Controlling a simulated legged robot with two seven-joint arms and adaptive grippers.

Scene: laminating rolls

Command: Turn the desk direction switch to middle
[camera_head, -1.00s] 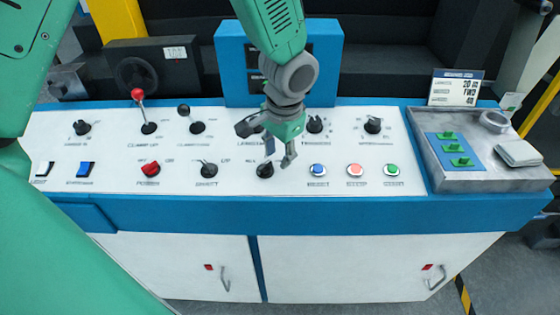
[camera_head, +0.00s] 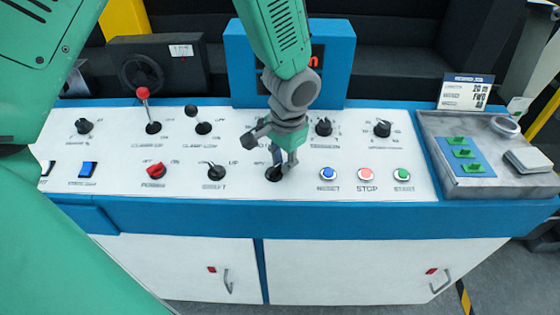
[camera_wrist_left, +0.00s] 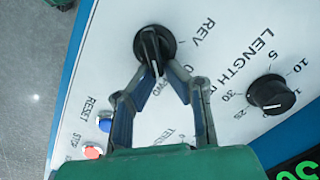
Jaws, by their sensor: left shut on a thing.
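The direction switch (camera_head: 272,175) is a black rotary knob in the front row of the white desk panel, left of the blue button. In the left wrist view the knob (camera_wrist_left: 154,48) has the marks REV, 0 and FWD around it. Its raised bar runs down toward FWD. My left gripper (camera_head: 283,163) is down at the knob, and its fingers partly cover it in the head view. In the left wrist view the left gripper's fingertips (camera_wrist_left: 156,66) are on both sides of the lower end of the bar, shut on it. My right gripper is not in view.
Reset (camera_head: 328,174), stop (camera_head: 367,174) and start (camera_head: 403,174) buttons lie right of the switch. A black shift knob (camera_head: 216,173) is to the left. The length knob (camera_wrist_left: 270,94) is close by. A grey tray (camera_head: 432,150) stands at the right end.

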